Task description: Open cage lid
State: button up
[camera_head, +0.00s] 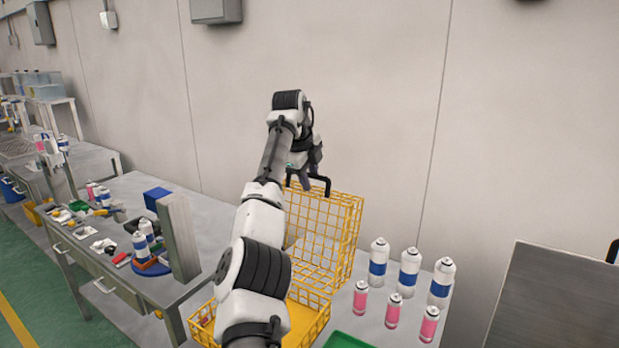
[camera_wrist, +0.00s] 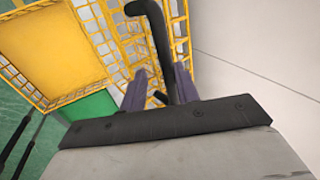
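The yellow wire cage (camera_head: 312,318) stands on the table, partly hidden behind my arm. Its yellow mesh lid (camera_head: 338,238) stands up steeply at the back, raised off the cage. A black bent handle (camera_head: 321,186) shows at the lid's top edge. My gripper (camera_head: 303,178) is at that top edge, beside the handle. In the wrist view my gripper (camera_wrist: 158,88) has its two fingers apart, with the black handle bar (camera_wrist: 162,42) passing between them, close to the right finger. A gap shows left of the bar; firm contact cannot be told. The lid mesh (camera_wrist: 180,25) lies beyond.
Blue-banded white cans (camera_head: 409,270) and pink cans (camera_head: 393,311) stand right of the cage. A green tray (camera_head: 345,341) is in front. A cluttered workbench (camera_head: 205,240) is at left. The wall is close behind the lid.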

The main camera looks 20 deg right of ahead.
jog(key=v, duration=1.3)
jog(key=shift+a+r, duration=0.15)
jog(key=shift+r, duration=0.1)
jog(key=shift+s, duration=0.1)
